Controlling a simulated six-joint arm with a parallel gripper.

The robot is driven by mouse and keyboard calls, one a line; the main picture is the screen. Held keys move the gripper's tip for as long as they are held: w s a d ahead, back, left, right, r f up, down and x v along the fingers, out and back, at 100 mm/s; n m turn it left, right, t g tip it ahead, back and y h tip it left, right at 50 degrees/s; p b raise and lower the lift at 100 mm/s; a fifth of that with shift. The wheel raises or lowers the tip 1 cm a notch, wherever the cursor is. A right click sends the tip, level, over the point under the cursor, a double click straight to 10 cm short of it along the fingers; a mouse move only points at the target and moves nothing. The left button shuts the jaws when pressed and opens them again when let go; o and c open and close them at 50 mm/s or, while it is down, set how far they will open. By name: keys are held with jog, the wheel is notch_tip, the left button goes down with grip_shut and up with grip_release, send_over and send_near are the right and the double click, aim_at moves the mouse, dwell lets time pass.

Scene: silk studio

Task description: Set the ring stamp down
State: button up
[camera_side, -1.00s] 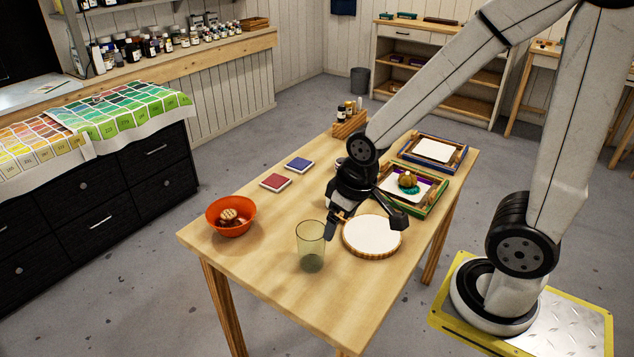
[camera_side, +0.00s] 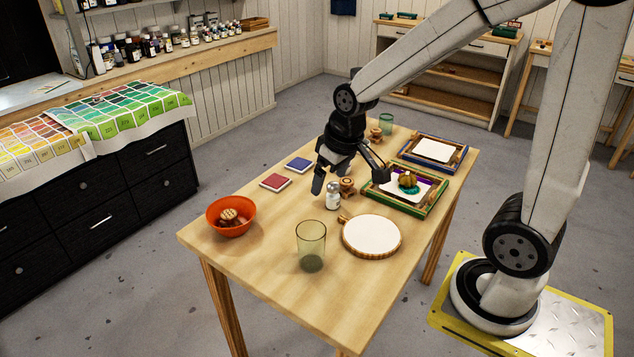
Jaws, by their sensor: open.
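My gripper (camera_side: 348,182) is open, its two dark fingers spread wide above the middle of the table. A small wooden stamp (camera_side: 347,186) stands on the table in the gap between the fingers as seen from here. It appears clear of both fingers. I cannot tell if it is the ring stamp, as its face is hidden. More stamps (camera_side: 229,216) lie in the orange bowl (camera_side: 228,231) at the left. Another wooden piece (camera_side: 375,136) stands behind my gripper, partly covered.
A white-labelled jar (camera_side: 333,197) stands just in front of the wooden stamp. A clear glass (camera_side: 311,242) and a round white hoop (camera_side: 371,236) are nearer. Red (camera_side: 275,182) and blue (camera_side: 299,165) ink pads lie left. Framed screens (camera_side: 434,150) and a green glass (camera_side: 386,124) are behind.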

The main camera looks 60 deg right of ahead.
jog(key=w+d+m, duration=0.2)
jog(key=w+d, duration=0.6)
jog(key=d, duration=0.5)
jog(key=m+t+h, duration=0.1)
send_over(350, 183)
jog(key=s, duration=0.2)
notch_tip(350, 183, down, 18)
jog(key=shift+w+a+f, duration=0.1)
jog(key=shift+a+f, duration=0.3)
jog(key=shift+f, duration=0.25)
jog(key=shift+x, duration=1.3)
jog(key=shift+f, duration=0.1)
jog(key=shift+x, duration=2.5)
jog(key=shift+d, duration=0.1)
